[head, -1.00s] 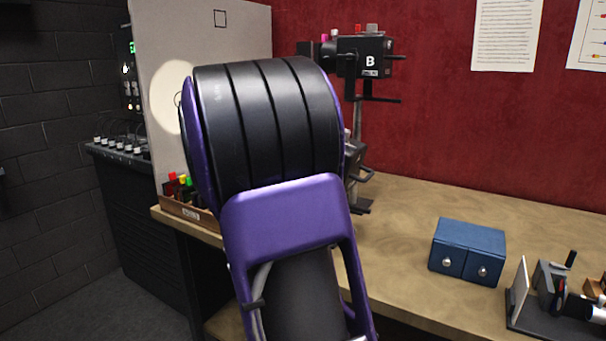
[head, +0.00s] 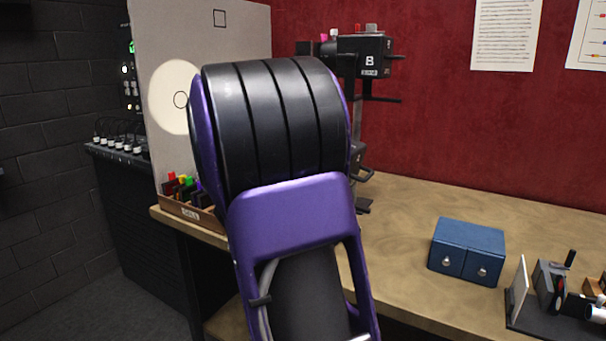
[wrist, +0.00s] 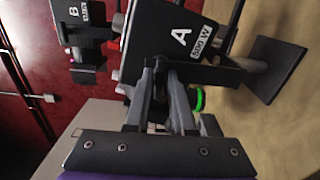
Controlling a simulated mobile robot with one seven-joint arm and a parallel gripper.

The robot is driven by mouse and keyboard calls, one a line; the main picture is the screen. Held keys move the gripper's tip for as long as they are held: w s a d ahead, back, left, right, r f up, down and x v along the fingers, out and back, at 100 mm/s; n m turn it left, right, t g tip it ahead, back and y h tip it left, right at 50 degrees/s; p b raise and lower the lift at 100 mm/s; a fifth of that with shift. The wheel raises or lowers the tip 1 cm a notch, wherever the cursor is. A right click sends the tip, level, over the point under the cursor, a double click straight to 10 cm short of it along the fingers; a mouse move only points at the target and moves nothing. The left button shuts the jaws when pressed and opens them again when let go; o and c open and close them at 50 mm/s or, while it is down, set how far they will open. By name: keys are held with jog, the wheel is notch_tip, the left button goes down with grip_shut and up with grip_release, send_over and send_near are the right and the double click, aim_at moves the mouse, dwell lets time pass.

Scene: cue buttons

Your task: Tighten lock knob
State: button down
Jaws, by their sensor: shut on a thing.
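In the wrist view, my gripper (wrist: 168,72) reaches up to a black lamp housing marked A, 500 W (wrist: 180,38). Its fingers are closed around a small dark part at the near side of the housing, which I take to be the lock knob (wrist: 161,66). The fingers hide most of this part. A bright green ring (wrist: 200,98) shows just right of the fingers.
Lamp B (head: 365,55) stands behind on the bench (head: 400,225), and also shows in the wrist view (wrist: 85,28). A pale board (head: 235,45) carries a round light spot (head: 168,85). A blue two-drawer box (head: 466,250) sits at right. The bench middle is clear.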

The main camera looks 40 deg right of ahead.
dwell(0.4)
jog(key=c, duration=0.9)
grip_release()
jog(key=shift+a, duration=0.15)
jog(key=v, duration=1.7)
jog(key=shift+s+a, duration=0.1)
jog(key=shift+s, duration=0.05)
jog(key=shift+f, duration=0.1)
